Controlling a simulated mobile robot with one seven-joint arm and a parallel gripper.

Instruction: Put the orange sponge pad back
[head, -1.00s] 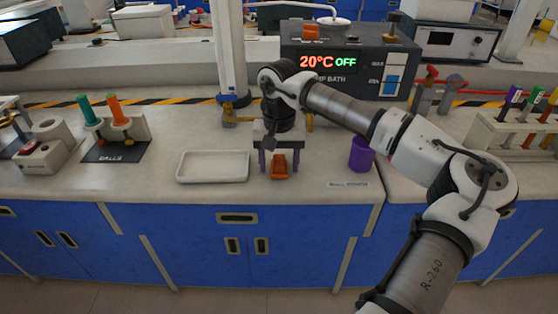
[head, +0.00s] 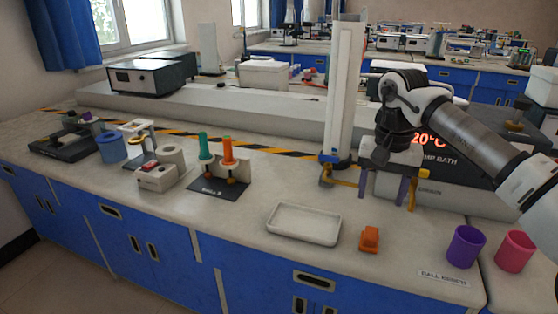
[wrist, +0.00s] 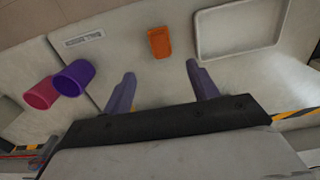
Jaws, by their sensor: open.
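The orange sponge pad (head: 369,238) lies on the grey bench top, just right of an empty white tray (head: 304,222). In the wrist view the pad (wrist: 159,42) shows beyond the fingertips, and the tray (wrist: 238,30) is beside it. My gripper (head: 383,196) is open, with its purple fingers apart and nothing between them. It is raised above the bench, behind the pad in the head view. In the wrist view my gripper (wrist: 161,69) is clear of the pad, which lines up with the gap between the fingers.
A purple cup (head: 466,247) and a pink cup (head: 515,251) stand at the right, near a small label (head: 444,278). A white column (head: 343,90) and the temperature bath (head: 435,165) stand behind. A dark mat (head: 219,188) with green and orange handled tools is left of the tray.

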